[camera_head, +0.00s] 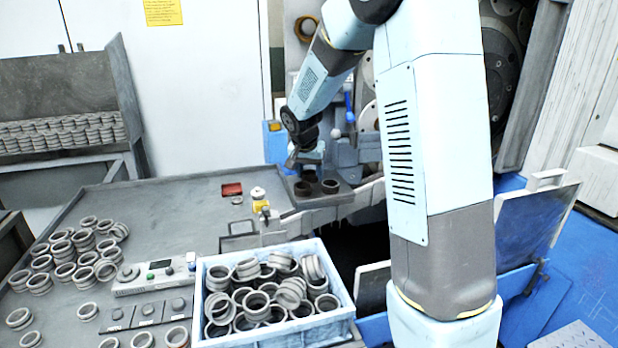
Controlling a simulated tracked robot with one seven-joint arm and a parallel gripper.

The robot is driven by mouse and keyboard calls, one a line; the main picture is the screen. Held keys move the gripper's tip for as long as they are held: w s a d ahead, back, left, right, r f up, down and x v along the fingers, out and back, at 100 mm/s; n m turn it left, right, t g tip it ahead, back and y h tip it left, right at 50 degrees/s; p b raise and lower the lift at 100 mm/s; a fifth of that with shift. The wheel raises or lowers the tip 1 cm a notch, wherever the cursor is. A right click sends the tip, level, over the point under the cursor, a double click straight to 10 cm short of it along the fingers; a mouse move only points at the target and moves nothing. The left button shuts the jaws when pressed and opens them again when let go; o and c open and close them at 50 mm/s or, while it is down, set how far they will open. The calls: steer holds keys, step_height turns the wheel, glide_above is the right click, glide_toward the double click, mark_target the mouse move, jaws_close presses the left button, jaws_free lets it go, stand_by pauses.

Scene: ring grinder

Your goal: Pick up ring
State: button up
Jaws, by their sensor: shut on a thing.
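My gripper (307,166) is at the end of my arm, pointing down over a small dark plate (345,196) at the back of the table. It is shut on a dark ring (309,176) directly under the fingers, small and partly hidden. I cannot tell whether this ring touches the plate. Two more dark rings sit on the plate, one at the left (302,189) and one at the right (330,186). The fingertips are too small to see clearly.
Loose rings (88,250) and a control panel (150,278) lie on the grey table (165,212). A rack of rings (60,135) is at the back left. Grinder machinery is behind my arm.

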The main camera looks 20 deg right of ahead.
steer(key=shift+r, duration=0.1)
steer(key=shift+r, duration=0.25)
step_height(320, 180, up, 2)
steer(key=shift+r, duration=0.25)
steer(key=s+d+r, duration=0.4)
steer(key=s+r, duration=0.5)
steer(key=s, duration=1.8)
steer(key=shift+s+a+r, duration=0.15)
steer(key=shift+s+r, duration=0.1)
steer(key=shift+r, duration=0.15)
